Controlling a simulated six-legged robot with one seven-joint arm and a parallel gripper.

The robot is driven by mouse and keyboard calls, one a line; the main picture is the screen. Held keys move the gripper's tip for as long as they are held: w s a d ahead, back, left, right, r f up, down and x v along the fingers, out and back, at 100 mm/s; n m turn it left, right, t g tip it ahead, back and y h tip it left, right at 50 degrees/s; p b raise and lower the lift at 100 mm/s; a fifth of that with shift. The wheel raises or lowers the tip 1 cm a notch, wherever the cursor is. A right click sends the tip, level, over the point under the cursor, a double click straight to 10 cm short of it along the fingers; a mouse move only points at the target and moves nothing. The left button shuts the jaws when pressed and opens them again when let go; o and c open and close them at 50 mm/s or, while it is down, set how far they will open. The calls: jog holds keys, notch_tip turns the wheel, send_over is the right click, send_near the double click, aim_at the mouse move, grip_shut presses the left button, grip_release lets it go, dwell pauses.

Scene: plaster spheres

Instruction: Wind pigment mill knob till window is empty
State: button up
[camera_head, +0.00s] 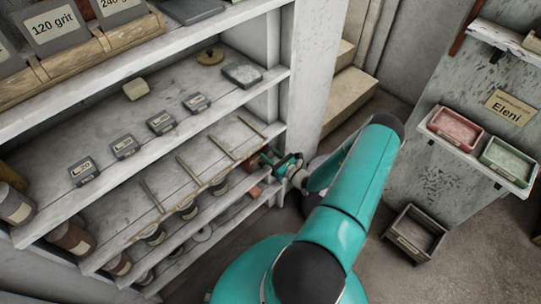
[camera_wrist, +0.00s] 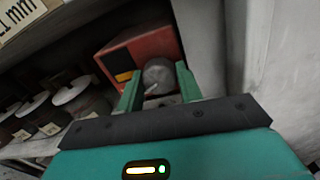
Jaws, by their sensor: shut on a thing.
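The pigment mill (camera_wrist: 143,50) is a red box on a shelf in the wrist view. Its window (camera_wrist: 124,77) shows an orange-yellow band, so colour is visible in it. The round grey knob (camera_wrist: 158,74) on its front has a pale line at its lower left. My gripper (camera_wrist: 159,82) is shut on the knob, with one green finger on each side. In the head view my gripper (camera_head: 284,162) reaches the right end of a lower shelf. There the mill is mostly hidden by the shelf and my arm.
Lidded jars (camera_wrist: 80,97) stand left of the mill. A white shelf upright (camera_head: 305,75) is close on the right. Shelves above hold labelled small blocks (camera_head: 161,122) and thin rods (camera_head: 189,170). Trays (camera_head: 455,130) sit on a right wall ledge; an open bin (camera_head: 414,234) is on the floor.

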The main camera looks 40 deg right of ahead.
jog(key=shift+m, duration=0.3)
jog(key=m, duration=1.1)
jog(key=shift+m, duration=0.4)
jog(key=m, duration=0.6)
jog(key=shift+m+h, duration=0.3)
jog(key=shift+h, duration=0.1)
jog(key=m, duration=0.6)
jog(key=shift+m, duration=0.3)
jog(key=o, duration=1)
